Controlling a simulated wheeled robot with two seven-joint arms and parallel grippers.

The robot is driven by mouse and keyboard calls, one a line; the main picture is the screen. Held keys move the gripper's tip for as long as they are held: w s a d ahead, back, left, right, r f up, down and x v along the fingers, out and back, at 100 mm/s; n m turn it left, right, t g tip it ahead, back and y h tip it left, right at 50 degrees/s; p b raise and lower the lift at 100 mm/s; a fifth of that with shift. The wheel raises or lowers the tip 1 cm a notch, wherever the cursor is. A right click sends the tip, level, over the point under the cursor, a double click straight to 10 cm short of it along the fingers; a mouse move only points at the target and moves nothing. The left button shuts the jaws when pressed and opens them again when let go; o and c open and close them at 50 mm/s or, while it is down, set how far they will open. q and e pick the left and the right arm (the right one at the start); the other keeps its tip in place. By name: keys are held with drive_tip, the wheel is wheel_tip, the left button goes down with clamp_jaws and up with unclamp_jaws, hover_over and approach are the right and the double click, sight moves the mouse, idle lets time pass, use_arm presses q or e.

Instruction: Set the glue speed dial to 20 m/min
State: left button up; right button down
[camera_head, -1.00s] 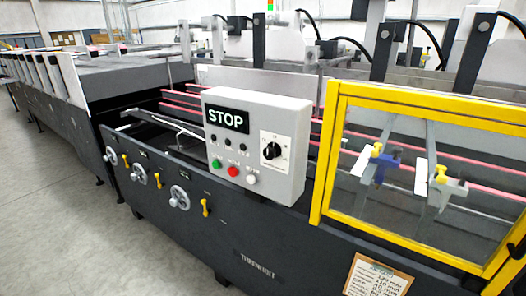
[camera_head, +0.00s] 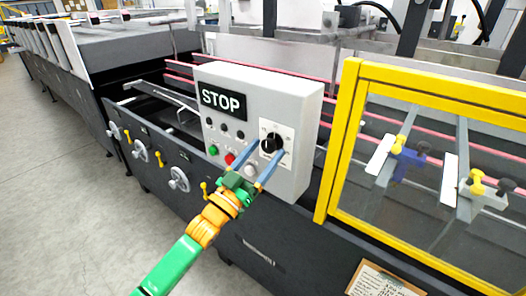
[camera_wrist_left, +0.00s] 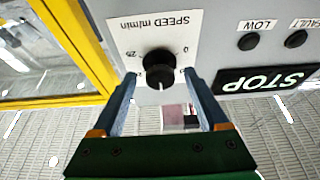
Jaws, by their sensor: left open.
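The speed dial is a round black knob (camera_head: 271,143) on a white plate at the right side of the grey control box (camera_head: 308,130). In the left wrist view the picture is upside down; the knob (camera_wrist_left: 158,64) sits under the words "SPEED m/min", with a "20" mark at its left. A pale line on the knob points down in that view. My left gripper (camera_head: 269,150) is open, its two blue fingers reaching toward the knob from below. In the wrist view its fingertips (camera_wrist_left: 160,75) lie either side of the knob; contact cannot be told. My right gripper is not in view.
A black STOP sign (camera_head: 222,101) is on the same box, above small dark lamps. Green (camera_head: 213,150), red (camera_head: 230,159) and white (camera_head: 250,171) buttons sit along its lower edge, close to my left gripper. A yellow-framed guard (camera_head: 345,140) stands right of the box.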

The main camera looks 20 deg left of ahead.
use_arm(q)
drive_tip(key=shift+s, duration=0.2)
drive_tip(key=c, duration=0.6)
clamp_jaws()
drive_tip(key=shift+a, duration=0.1)
drive_tip(key=m+h, duration=0.1)
drive_tip(key=m, duration=0.1)
drive_tip(key=m+b, duration=0.1)
drive_tip(key=m, duration=0.1)
drive_tip(key=shift+a+g+h, duration=0.15)
drive_tip(key=shift+g+h, duration=0.15)
drive_tip(key=shift+h, duration=0.1)
drive_tip(key=m+h, duration=0.1)
drive_tip(key=m, duration=0.1)
drive_tip(key=m+g+h, duration=0.1)
drive_tip(key=shift+w+a+r+m+g, duration=0.1)
drive_tip(key=shift+m+g, duration=0.2)
drive_tip(key=shift+m, duration=0.1)
drive_tip(key=m, duration=0.2)
drive_tip(key=m+g+h, duration=0.1)
drive_tip(key=m, duration=0.1)
drive_tip(key=shift+a+r+m+g, duration=0.1)
drive_tip(key=shift+r+m+g, duration=0.1)
drive_tip(key=shift+m+g, duration=0.1)
drive_tip(key=shift+w+a+r+m+g+p, duration=0.1)
drive_tip(key=shift+m+g+p, duration=0.5)
drive_tip(key=shift+m, duration=1.1)
drive_tip(key=shift+m+g+h, duration=0.3)
